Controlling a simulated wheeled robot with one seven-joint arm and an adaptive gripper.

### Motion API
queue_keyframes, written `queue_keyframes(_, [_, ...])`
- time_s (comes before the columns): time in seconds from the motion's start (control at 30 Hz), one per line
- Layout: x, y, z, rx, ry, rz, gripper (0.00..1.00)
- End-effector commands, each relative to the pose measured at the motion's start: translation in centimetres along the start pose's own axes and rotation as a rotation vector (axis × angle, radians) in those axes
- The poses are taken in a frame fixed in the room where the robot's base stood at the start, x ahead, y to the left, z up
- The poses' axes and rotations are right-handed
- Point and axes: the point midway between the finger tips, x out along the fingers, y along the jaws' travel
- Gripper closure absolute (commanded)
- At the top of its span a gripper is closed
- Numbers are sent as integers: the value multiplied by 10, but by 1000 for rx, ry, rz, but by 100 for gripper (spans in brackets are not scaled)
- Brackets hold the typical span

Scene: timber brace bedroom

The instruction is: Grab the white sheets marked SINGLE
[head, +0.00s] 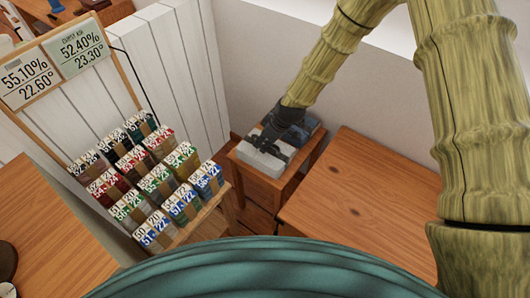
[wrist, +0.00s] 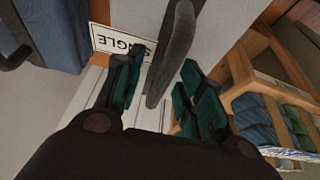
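The white sheets (head: 262,160) lie as a pale, flat pack on a small wooden stand (head: 270,184) in the head view. In the wrist view, the pack (wrist: 222,28) carries a white label reading SINGLE (wrist: 122,43), upside down and partly covered by a finger. A dark grey strap or handle (wrist: 175,45) stands out from the pack. My gripper (wrist: 163,62) is open, with one finger on each side of this handle. I cannot tell whether they touch. In the head view my gripper (head: 275,142) is at the pack and hides part of it.
A dark blue pack (head: 300,132) lies right behind the white one; a blue pack (wrist: 48,28) shows left in the wrist view. A rack of numbered bundles (head: 145,185) stands to the left. A bare wooden top (head: 365,205) is to the right, a wall behind.

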Motion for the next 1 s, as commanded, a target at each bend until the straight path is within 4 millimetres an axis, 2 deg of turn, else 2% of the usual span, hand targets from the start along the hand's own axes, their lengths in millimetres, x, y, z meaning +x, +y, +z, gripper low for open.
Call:
queue_keyframes(0.7, [4, 0, 2, 0, 0, 0, 62])
queue_keyframes(0.77, [4, 0, 2, 0, 0, 0, 71])
queue_keyframes(0.9, [4, 0, 2, 0, 0, 0, 96])
queue_keyframes(0.93, [4, 0, 2, 0, 0, 0, 100])
queue_keyframes(1.0, [4, 0, 2, 0, 0, 0, 100])
